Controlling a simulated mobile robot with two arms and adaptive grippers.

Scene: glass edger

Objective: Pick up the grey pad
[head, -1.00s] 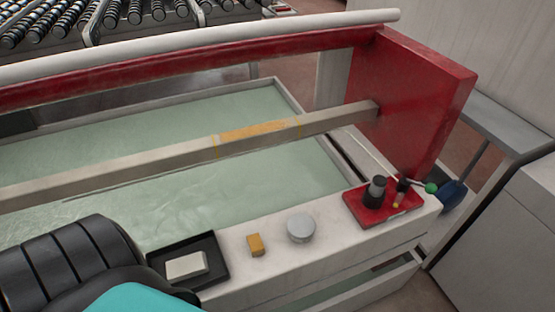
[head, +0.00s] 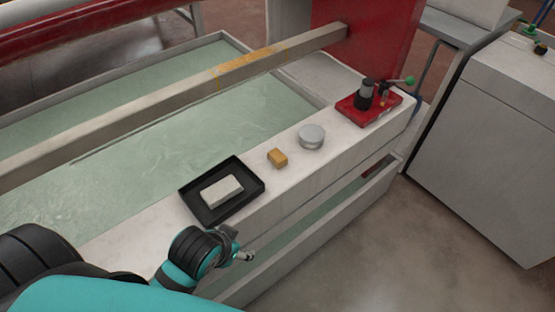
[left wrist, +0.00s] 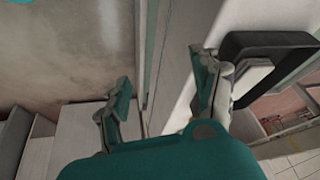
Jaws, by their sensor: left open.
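The grey pad (head: 221,190) is a pale rectangular block lying in a shallow black tray (head: 250,171) on the white ledge of the machine. In the left wrist view the pad (left wrist: 252,80) and the dark tray (left wrist: 268,48) show at the right, partly behind a finger. My left gripper (head: 240,246) is in front of the ledge, close to the tray's near side and apart from the pad. In the left wrist view the left gripper (left wrist: 162,92) is open with nothing between its fingers. My right gripper is not in view.
Right of the tray on the ledge (head: 298,182) are a small yellow-brown block (head: 277,158), a round grey tin (head: 311,136) and a red tray (head: 390,111) with dark items. Behind lies a green-tinted basin (head: 180,132) crossed by a beam (head: 150,110). Open floor lies front right.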

